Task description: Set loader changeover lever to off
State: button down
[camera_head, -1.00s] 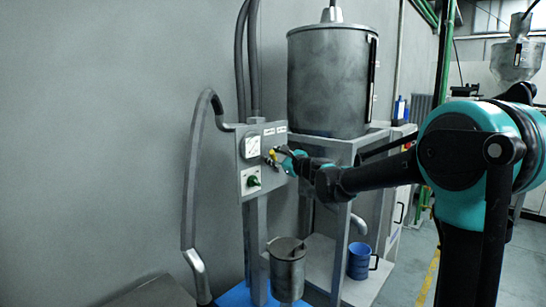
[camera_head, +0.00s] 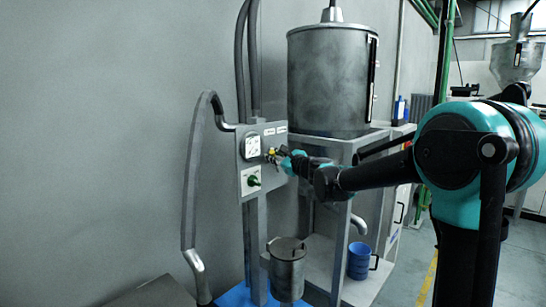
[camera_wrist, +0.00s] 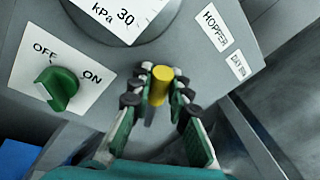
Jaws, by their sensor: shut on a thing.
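The grey control panel (camera_head: 246,190) stands left of the large drum in the head view. A yellow-capped lever (camera_wrist: 161,78) projects from it, also visible in the head view (camera_head: 271,154). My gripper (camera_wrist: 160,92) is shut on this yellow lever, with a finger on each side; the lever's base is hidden. Labels reading HOPPER (camera_wrist: 212,24) and DAY BIN (camera_wrist: 238,64) are to the lever's upper right in the wrist view. A separate green knob (camera_wrist: 60,88) sits on a white plate marked OFF and ON, left of my fingers and not touched.
A pressure gauge (camera_head: 251,147) is left of the lever. A metal drum (camera_head: 328,80) rises behind. A metal pot (camera_head: 287,275) and a blue mug (camera_head: 358,262) are below. A bent pipe (camera_head: 188,190) runs at left; open floor lies at right.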

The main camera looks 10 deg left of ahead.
aim_at(277, 147)
jog(key=shift+w+d+r+m+g+h, duration=0.1)
jog(key=shift+w+d+r+m+g, duration=0.3)
jog(key=shift+w+m, duration=0.55)
jog(key=shift+w+d+r+m+g+h, duration=0.1)
jog(key=shift+w+d+r+m, duration=0.15)
jog(key=shift+w+d+m, duration=0.7)
jog(key=shift+w+d+r+m+g+h, duration=0.1)
jog(key=shift+w+d+r+m+g, duration=0.15)
jog(key=shift+w+m, duration=0.7)
jog(key=shift+s+m, duration=0.3)
jog(key=shift+m, duration=0.15)
jog(key=c, duration=1.4)
grip_release()
jog(key=v, duration=1.2)
jog(key=shift+s+a, duration=0.1)
jog(key=shift+a, duration=0.05)
